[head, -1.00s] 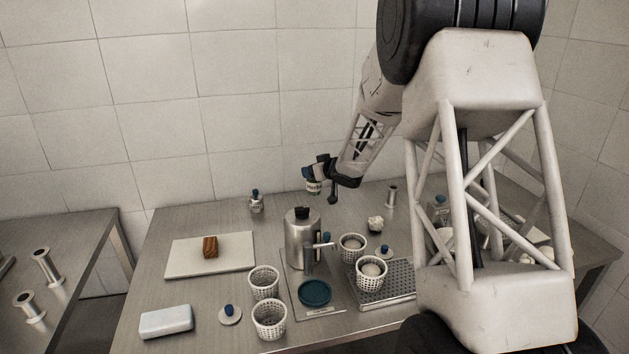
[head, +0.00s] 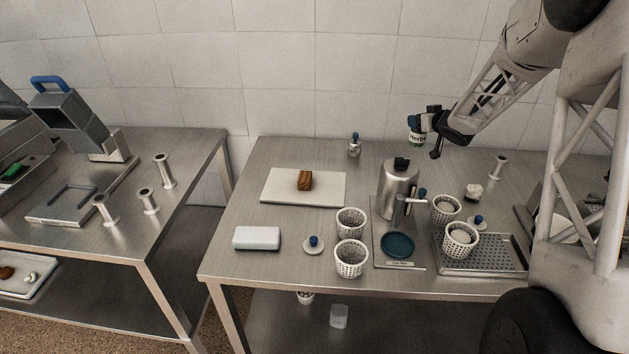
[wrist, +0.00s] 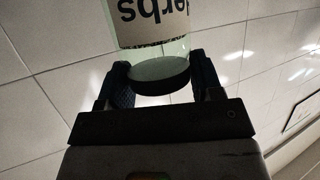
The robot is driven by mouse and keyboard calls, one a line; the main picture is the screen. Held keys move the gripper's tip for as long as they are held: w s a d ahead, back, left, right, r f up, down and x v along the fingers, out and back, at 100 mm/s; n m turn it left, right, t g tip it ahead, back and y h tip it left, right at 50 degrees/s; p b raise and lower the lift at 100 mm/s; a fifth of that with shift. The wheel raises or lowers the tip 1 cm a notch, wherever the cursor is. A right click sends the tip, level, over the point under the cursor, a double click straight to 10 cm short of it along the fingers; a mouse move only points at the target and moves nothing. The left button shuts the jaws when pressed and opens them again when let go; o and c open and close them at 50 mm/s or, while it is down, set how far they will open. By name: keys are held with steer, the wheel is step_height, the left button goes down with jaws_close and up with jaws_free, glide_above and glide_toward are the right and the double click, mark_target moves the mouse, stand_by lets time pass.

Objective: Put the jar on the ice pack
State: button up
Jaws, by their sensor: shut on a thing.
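The jar, glass with a white "Herbs" label, is in my gripper (head: 428,120) above the back of the right-hand table. In the wrist view, the fingers (wrist: 160,85) are shut on either side of its dark lid, and the jar's body (wrist: 150,28) extends past them. The jar also shows in the head view (head: 416,137), partly covered by the gripper. The ice pack appears to be the pale, rounded block (head: 257,237) lying flat at the table's front left. My gripper is well behind it and to its right. The block's visible top is bare.
A white board (head: 277,188) with a brown block lies behind the pale block. Two perforated baskets (head: 350,257), a blue-knobbed lid (head: 314,245) and a tall metal pot (head: 397,186) stand to its right. A small blue-topped bottle (head: 354,147) stands at the back.

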steer(key=shift+r, duration=0.15)
step_height(320, 180, up, 11)
steer(key=s+a+r+n+g+y, duration=0.2)
steer(key=s+a+n+g+y, duration=0.25)
steer(key=s+a, duration=1.9)
steer(key=s+a+f+n+g+y, duration=0.15)
steer(key=s+a, duration=0.25)
steer(key=s, duration=0.5)
steer(key=s+a+n+g+y, duration=0.1)
steer(key=s+a+n+g, duration=0.15)
steer(key=s+a, duration=0.45)
steer(key=s+a+f+n+g+y, duration=0.1)
steer(key=s+a+n, duration=0.1)
steer(key=s, duration=1)
step_height(320, 180, down, 12)
steer(key=shift+w+a, duration=0.15)
steer(key=shift+w, duration=0.1)
steer(key=shift+w, duration=0.1)
